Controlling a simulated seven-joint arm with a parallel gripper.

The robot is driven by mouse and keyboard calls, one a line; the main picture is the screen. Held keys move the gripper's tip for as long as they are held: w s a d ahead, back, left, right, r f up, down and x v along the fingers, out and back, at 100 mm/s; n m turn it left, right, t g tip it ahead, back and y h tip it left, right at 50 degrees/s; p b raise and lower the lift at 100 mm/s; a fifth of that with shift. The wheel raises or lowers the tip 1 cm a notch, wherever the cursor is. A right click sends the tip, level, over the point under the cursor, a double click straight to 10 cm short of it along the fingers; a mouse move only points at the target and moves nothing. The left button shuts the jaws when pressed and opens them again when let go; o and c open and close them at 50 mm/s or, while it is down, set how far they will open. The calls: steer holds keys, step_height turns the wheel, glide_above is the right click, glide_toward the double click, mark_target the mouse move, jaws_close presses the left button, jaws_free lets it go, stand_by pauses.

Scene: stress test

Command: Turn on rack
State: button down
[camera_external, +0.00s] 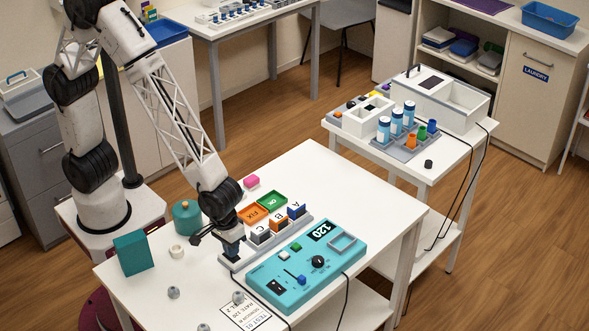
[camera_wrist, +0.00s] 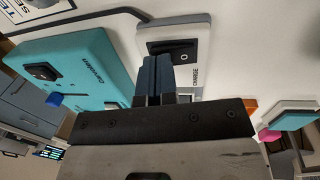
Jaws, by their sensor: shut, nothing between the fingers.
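A long pale grey rack (camera_external: 275,245) lies on the white table, holding upright blocks lettered A, B and C. In the wrist view, the end of the grey-white rack (camera_wrist: 205,32) carries a black switch (camera_wrist: 172,50) on a dark plate, with partly readable lettering beside it. My gripper (camera_external: 231,256) is at the rack's near-left end. In the wrist view its blue fingers (camera_wrist: 165,62) are together and empty, with their tips close to the switch. I cannot tell whether they touch it. The fingers hide part of the rack end.
A teal device (camera_external: 308,270) with a 120 display, knob, switch and blue lever lies right beside the rack. Orange and green trays (camera_external: 272,201) stand behind it. A teal pot (camera_external: 187,217) and teal box (camera_external: 133,252) are left. A printed sheet (camera_external: 250,316) lies in front.

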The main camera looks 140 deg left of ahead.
steer(key=shift+f, duration=0.25)
steer(key=shift+w+f, duration=0.1)
stand_by(0.3)
steer(key=shift+f+g, duration=0.1)
steer(key=shift+g, duration=0.2)
steer(key=shift+s, duration=0.8)
steer(key=shift+r, duration=0.3)
step_height(320, 180, up, 14)
steer(key=s, duration=0.2)
steer(key=shift+f, duration=0.15)
stand_by(0.5)
